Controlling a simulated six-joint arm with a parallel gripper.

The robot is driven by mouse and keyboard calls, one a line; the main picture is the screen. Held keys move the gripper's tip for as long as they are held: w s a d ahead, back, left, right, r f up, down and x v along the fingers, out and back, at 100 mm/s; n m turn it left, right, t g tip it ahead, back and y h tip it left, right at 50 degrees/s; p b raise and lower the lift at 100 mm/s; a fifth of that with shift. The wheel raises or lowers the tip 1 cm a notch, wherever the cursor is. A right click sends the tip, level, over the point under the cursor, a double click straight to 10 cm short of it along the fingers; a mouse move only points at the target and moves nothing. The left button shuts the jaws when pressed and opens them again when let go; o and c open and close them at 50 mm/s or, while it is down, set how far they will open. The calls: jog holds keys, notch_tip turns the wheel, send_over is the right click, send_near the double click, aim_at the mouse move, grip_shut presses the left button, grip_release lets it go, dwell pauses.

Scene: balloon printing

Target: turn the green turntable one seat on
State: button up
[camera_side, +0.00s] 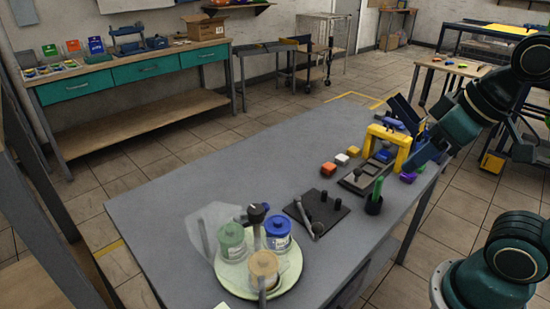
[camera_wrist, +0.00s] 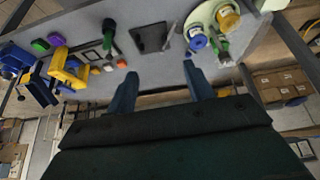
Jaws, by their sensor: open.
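The pale green turntable (camera_side: 291,272) lies at the near end of the grey table in the side view. It carries a green-lidded jar (camera_side: 231,240), a blue-lidded jar (camera_side: 279,233) and a tan-topped jar (camera_side: 264,264) around a post with a dark knob (camera_side: 257,212). In the wrist view the turntable (camera_wrist: 203,13) is at the top right, partly cut off. My gripper (camera_side: 405,130) is at the far right of the table, well away from the turntable. Its two blue fingers are apart and empty in the wrist view (camera_wrist: 160,70).
A dark plate with pegs (camera_side: 318,212) lies between the turntable and a yellow arch (camera_side: 388,143). A green rod in a dark holder (camera_side: 376,195) stands by the right edge. Small coloured blocks (camera_side: 341,159) lie near the arch. The table's left side is clear.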

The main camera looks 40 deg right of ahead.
jog(key=w+a+r+n+g, duration=0.1)
jog(key=w+a+r, duration=0.15)
jog(key=w, duration=0.25)
jog(key=n+g, duration=0.5)
jog(key=n, duration=0.1)
send_over(255, 209)
notch_tip(255, 209, down, 2)
jog(key=f, duration=0.1)
jog(key=shift+r, duration=0.25)
jog(key=shift+f, duration=0.1)
notch_tip(255, 209, down, 14)
jog(key=shift+r, duration=0.2)
grip_shut()
